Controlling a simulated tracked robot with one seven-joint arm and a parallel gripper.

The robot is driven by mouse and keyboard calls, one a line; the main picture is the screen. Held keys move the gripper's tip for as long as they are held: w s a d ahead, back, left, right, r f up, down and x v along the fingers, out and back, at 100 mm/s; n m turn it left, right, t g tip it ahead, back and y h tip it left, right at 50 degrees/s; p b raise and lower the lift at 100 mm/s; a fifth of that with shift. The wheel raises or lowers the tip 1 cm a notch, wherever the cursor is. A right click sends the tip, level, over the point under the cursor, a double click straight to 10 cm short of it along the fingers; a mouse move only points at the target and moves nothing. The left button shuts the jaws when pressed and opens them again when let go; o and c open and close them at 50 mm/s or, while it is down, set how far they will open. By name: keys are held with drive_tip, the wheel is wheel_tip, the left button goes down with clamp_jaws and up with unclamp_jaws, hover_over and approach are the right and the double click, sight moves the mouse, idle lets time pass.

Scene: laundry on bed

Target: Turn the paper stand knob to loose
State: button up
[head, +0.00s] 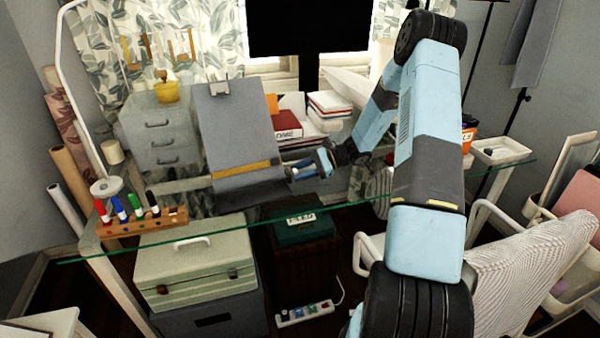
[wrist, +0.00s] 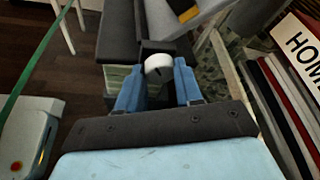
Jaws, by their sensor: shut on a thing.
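The paper stand (head: 238,135) is a grey tilted board with a clip at its top and a yellow strip near its lower edge, standing on the glass desk. Its knob (wrist: 158,66) shows in the wrist view as a round white cap with a dark mark, at the stand's side. My gripper (head: 303,171) reaches in from the right at the stand's lower right side. In the wrist view my gripper's blue fingers (wrist: 158,85) sit on either side of the knob and are shut on it. In the head view the knob is hidden by the fingers.
Books (head: 287,128) and a stack of white and red volumes (head: 330,104) stand right behind my gripper. A marker rack (head: 140,222) is at the desk's left. Drawers (head: 163,135) stand behind the stand. The glass desk edge (head: 230,228) runs along the front. A chair (head: 520,265) is at right.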

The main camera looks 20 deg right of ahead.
drive_tip(key=shift+n+t+y, duration=0.3)
drive_tip(key=shift+n+t, duration=0.1)
drive_tip(key=shift+n, duration=0.3)
drive_tip(key=shift+s, duration=0.1)
drive_tip(key=o, duration=1)
drive_tip(key=shift+d, duration=0.1)
drive_tip(key=v, duration=1.3)
drive_tip(key=shift+d, duration=0.3)
drive_tip(key=shift+r, duration=0.1)
